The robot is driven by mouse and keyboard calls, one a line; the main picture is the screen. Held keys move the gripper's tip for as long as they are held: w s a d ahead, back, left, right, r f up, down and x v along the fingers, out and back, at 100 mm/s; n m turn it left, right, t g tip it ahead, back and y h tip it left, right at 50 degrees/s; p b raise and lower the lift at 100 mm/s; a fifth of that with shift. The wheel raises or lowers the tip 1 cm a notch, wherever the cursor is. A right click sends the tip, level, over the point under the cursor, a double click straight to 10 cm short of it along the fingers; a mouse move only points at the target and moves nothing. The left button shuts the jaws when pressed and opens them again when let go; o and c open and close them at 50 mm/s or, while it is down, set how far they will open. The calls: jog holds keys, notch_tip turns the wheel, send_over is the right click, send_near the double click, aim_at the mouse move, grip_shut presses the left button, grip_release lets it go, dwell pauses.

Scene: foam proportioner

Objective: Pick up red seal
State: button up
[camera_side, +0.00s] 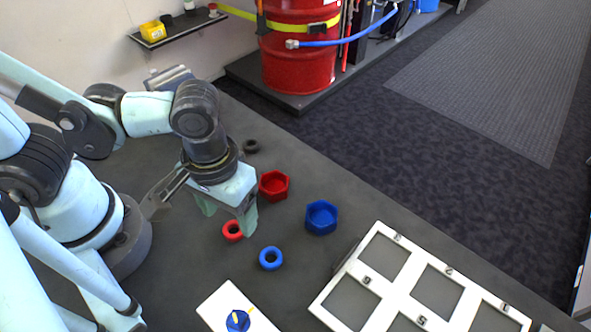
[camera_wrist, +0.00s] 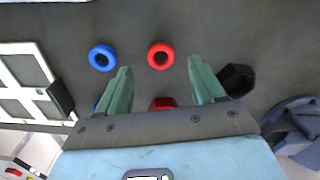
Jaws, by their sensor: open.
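The red seal (camera_side: 232,231) is a small red ring lying flat on the dark table. In the wrist view the red seal (camera_wrist: 161,55) shows just beyond the fingertips, roughly centred between them. My gripper (camera_side: 228,216) is open and empty, pointing down above the table close to the seal. In the wrist view both green fingers of my gripper (camera_wrist: 158,68) are spread apart. The seal's far edge is partly covered by my gripper in the side view. I see no contact between fingers and seal.
A blue ring (camera_side: 270,258) lies beside the seal. A red hex nut (camera_side: 273,186), a blue hex nut (camera_side: 321,216) and a black ring (camera_side: 251,146) lie nearby. A white compartmented tray (camera_side: 395,323) stands at lower right. A dark piece (camera_wrist: 237,80) sits right of the fingers.

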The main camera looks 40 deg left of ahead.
aim_at(232, 230)
jog(key=shift+s+f, duration=0.1)
jog(key=shift+f, duration=1.85)
jog(key=c, duration=1.1)
